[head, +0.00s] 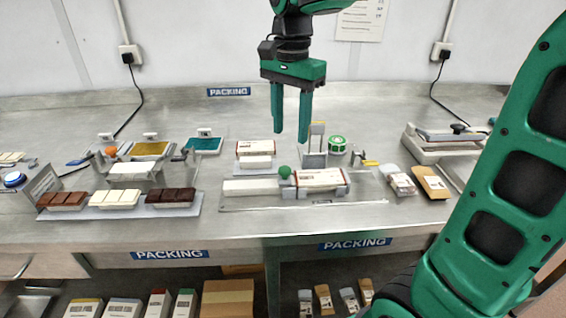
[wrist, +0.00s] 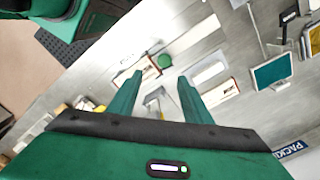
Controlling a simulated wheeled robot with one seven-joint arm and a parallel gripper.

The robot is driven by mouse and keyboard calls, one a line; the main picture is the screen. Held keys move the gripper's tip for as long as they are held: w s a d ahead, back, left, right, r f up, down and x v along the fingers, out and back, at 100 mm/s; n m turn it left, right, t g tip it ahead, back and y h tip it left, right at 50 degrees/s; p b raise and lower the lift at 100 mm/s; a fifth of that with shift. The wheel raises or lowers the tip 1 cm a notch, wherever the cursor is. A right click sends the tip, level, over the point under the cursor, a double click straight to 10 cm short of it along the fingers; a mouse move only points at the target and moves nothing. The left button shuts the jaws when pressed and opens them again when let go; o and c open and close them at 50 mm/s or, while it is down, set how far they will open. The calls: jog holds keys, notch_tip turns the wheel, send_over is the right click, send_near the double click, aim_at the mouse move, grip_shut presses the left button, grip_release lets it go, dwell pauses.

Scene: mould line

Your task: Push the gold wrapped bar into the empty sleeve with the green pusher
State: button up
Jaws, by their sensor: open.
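My gripper (head: 291,134) hangs open and empty above the back of the bench, fingers pointing down; its fingers also show in the wrist view (wrist: 160,80). The green pusher's round knob (head: 284,172) sits below it on a metal track (head: 360,205). The knob also shows beyond the fingertips in the wrist view (wrist: 165,61). A white sleeve with red ends (head: 320,178) lies on the track just right of the knob, between grey holders. A long pale block (head: 250,187) lies left of the knob. I cannot make out a gold wrapped bar; whether the sleeve is empty is hidden.
A tray (head: 120,211) of chocolate bars lies left. A green-and-white roll (head: 337,144), a small grey stand (head: 314,160) and pouches (head: 432,183) are right. Bare bench (head: 225,120) lies behind.

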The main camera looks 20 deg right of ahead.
aim_at(285, 168)
jog(key=f, duration=0.7)
jog(key=a+f, duration=0.1)
jog(key=f, duration=0.2)
jog(key=shift+w+f, duration=0.25)
jog(key=shift+w, duration=0.05)
grip_shut()
